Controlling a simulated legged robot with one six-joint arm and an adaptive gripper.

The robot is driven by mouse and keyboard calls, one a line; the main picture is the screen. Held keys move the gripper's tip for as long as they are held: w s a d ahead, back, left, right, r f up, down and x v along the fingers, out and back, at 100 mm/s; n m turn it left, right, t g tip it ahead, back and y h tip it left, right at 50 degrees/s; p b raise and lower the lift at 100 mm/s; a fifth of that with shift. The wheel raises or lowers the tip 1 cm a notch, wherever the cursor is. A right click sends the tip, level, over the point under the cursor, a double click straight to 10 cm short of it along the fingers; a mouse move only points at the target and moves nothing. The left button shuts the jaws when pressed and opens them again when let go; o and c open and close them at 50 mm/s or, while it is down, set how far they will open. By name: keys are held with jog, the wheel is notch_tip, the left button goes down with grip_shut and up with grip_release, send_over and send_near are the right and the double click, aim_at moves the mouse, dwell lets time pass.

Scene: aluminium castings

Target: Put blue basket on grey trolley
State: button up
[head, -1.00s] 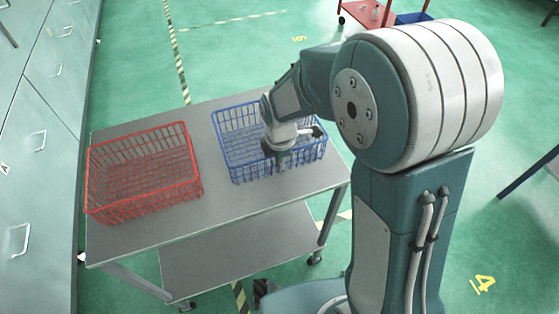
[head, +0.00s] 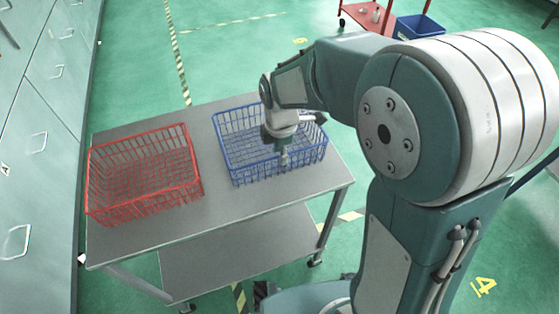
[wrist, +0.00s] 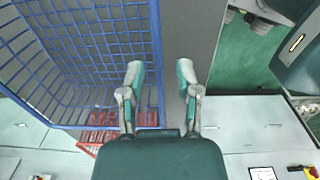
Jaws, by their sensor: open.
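The blue basket (head: 232,160) is a wire basket standing upright on the right half of the grey trolley (head: 235,206). It looks empty. My gripper (head: 283,158) points down at the basket's near right side, partly hiding its mesh. In the wrist view my gripper (wrist: 160,74) has its two fingers apart with nothing clamped between them. The blue basket (wrist: 85,45) fills the left of that view, and its edge passes between the fingers in the picture. I cannot tell whether they touch it.
A red wire basket (head: 101,198) stands on the trolley's left half, a gap apart from the blue one. Grey cabinets (head: 38,140) line the left side. A red cart (head: 366,17) and a blue bin (head: 419,28) are at the back. Green floor lies open behind the trolley.

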notch_tip(320, 180, up, 7)
jog(key=s+d+r+m+t, duration=0.2)
jog(key=s+d+r+m, duration=0.2)
jog(key=s+m, duration=0.4)
jog(key=s+d+r+m+t, duration=0.3)
jog(key=s+d+m, duration=0.4)
jog(key=m, duration=0.6)
jog(key=shift+s+d+r, duration=0.2)
jog(key=shift+s+r, duration=0.2)
jog(key=shift+s, duration=0.55)
